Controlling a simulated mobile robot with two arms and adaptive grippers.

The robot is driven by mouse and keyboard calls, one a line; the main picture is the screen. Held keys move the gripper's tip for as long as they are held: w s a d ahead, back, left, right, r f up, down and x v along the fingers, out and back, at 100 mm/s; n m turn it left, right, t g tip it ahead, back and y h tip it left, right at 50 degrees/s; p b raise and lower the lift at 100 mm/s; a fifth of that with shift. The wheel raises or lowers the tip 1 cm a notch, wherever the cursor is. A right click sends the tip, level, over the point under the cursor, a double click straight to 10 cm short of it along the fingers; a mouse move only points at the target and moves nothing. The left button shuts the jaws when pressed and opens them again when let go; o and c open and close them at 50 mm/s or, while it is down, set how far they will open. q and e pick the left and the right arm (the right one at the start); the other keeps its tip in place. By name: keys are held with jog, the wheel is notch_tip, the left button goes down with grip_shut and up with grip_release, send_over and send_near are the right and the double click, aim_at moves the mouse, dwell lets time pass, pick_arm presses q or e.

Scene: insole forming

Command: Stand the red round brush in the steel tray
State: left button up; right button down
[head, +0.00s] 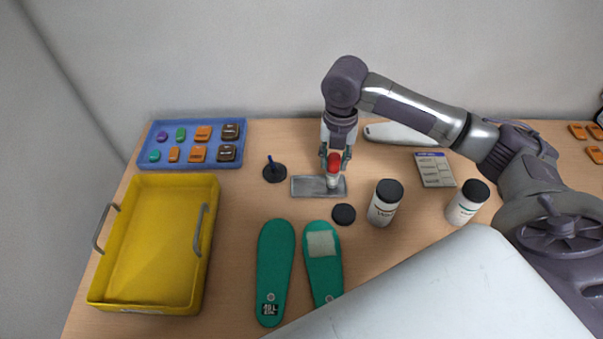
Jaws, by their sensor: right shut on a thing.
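My right gripper (337,158) points down and is shut on the red round brush (333,164). The brush is upright, with its red part at the top between the fingers and a pale lower part below. Its lower end is over the right half of the small steel tray (304,188) and appears to meet the tray floor; I cannot tell for sure whether it touches. My left gripper is not in view.
A black disc with a blue post (274,171) is left of the tray; a black puck (343,214) and white jar (382,209) are in front. Green insoles (274,265) lie nearer. A yellow bin (150,240) and blue tray (192,119) are left.

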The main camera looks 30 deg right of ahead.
jog(key=w+a+f, duration=0.2)
jog(key=w, duration=0.1)
jog(key=w+a+f+p, duration=0.1)
jog(key=w+a+f, duration=0.2)
jog(key=shift+a+p, duration=0.2)
jog(key=shift+p, duration=0.1)
notch_tip(320, 180, down, 3)
jog(key=shift+f+p, duration=0.1)
jog(key=shift+p, duration=0.5)
jog(key=shift+f, duration=0.4)
jog(key=c, duration=0.8)
grip_release()
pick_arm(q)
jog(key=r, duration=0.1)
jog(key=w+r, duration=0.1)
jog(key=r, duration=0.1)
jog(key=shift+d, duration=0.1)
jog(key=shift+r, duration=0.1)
pick_arm(e)
jog(key=shift+r, duration=0.15)
